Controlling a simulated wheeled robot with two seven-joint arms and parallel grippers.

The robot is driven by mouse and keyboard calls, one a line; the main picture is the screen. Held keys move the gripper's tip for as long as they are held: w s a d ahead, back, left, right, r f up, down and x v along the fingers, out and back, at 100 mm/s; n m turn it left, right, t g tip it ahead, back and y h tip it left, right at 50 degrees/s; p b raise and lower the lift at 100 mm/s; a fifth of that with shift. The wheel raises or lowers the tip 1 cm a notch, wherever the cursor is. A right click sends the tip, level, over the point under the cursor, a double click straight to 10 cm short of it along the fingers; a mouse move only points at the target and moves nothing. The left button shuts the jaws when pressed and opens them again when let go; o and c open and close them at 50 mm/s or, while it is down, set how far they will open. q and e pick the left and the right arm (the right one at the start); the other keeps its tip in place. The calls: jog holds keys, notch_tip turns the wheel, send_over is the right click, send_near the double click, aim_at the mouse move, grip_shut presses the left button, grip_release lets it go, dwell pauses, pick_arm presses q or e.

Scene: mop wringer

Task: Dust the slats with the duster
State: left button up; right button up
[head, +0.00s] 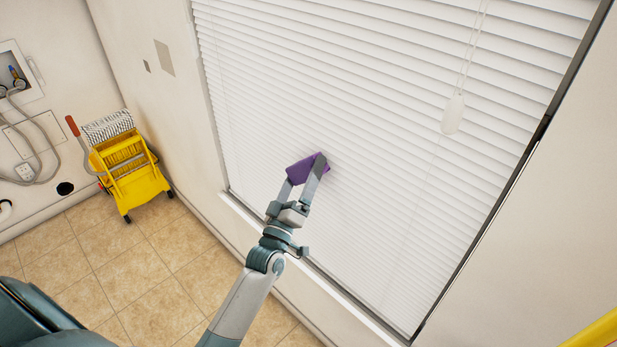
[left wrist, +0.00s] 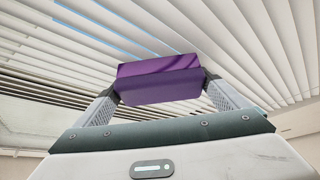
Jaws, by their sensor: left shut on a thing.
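The white slats (head: 370,110) of a large window blind fill the middle and right of the head view. The duster is a purple block (head: 303,169). My left gripper (head: 308,172) is shut on the duster and holds it in front of the lower left part of the slats. In the left wrist view the duster (left wrist: 160,80) sits between both fingers, with the slats (left wrist: 130,30) close behind it. I cannot tell whether the duster touches them. My right gripper is not in view.
A yellow mop wringer bucket (head: 140,185) with a mop head (head: 108,126) stands on the tiled floor at the left. A cord with a white pull (head: 453,114) hangs before the slats. The window sill (head: 330,285) runs below the blind. A yellow bar (head: 597,332) shows at bottom right.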

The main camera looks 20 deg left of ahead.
pick_arm(q)
jog(key=shift+w+a, duration=0.15)
jog(key=shift+a, duration=0.05)
dwell(0.4)
jog(key=shift+s+a+p, duration=0.2)
jog(key=shift+s+p, duration=0.15)
jog(key=shift+s, duration=0.3)
jog(key=shift+s+a+p, duration=0.15)
jog(key=shift+s+a, duration=0.1)
jog(key=shift+s, duration=0.45)
jog(key=shift+s+a+p, duration=0.2)
jog(key=shift+s+a, duration=0.1)
jog(key=shift+s, duration=0.45)
jog(key=shift+s+a+p, duration=0.15)
jog(key=shift+s+a, duration=0.1)
jog(key=shift+s, duration=0.45)
jog(key=s, duration=0.1)
jog(key=s+a, duration=0.1)
jog(key=shift+s+p, duration=0.3)
jog(key=shift+s, duration=0.1)
jog(key=shift+d+f, duration=0.1)
